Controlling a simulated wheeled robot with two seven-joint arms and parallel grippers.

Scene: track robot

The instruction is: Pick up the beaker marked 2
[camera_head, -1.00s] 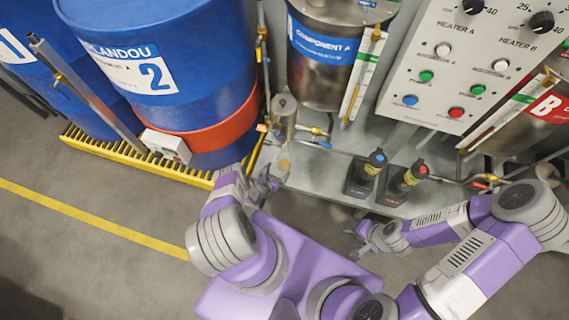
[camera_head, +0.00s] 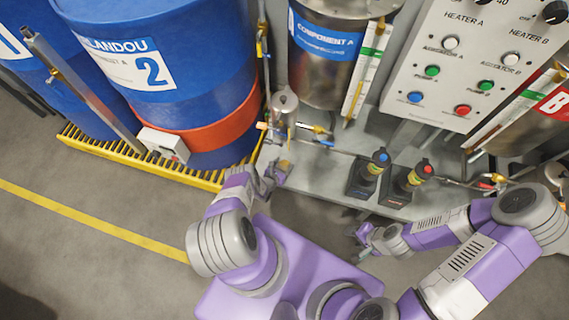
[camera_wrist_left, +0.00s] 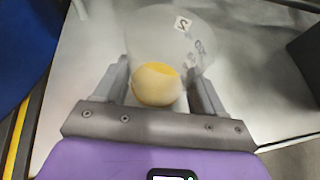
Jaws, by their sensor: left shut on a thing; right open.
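The beaker marked 2 (camera_wrist_left: 188,35) is a clear vessel with a small white "2" label and a yellow cap or content at the near end. It fills the space between the fingers of my left gripper (camera_wrist_left: 160,85) in the left wrist view. My left gripper is shut on it. In the head view my left gripper (camera_head: 270,176) is at the front left edge of the grey platform; the beaker is small and mostly hidden there. My right gripper (camera_head: 358,238) is open and empty, in front of the platform.
The blue drum marked 2 (camera_head: 215,60) stands on a yellow-edged grate at left. The steel component A tank (camera_head: 325,90) and control panel (camera_head: 465,70) are behind. Two small black pump units (camera_head: 365,180) stand on the grey platform (camera_head: 305,175).

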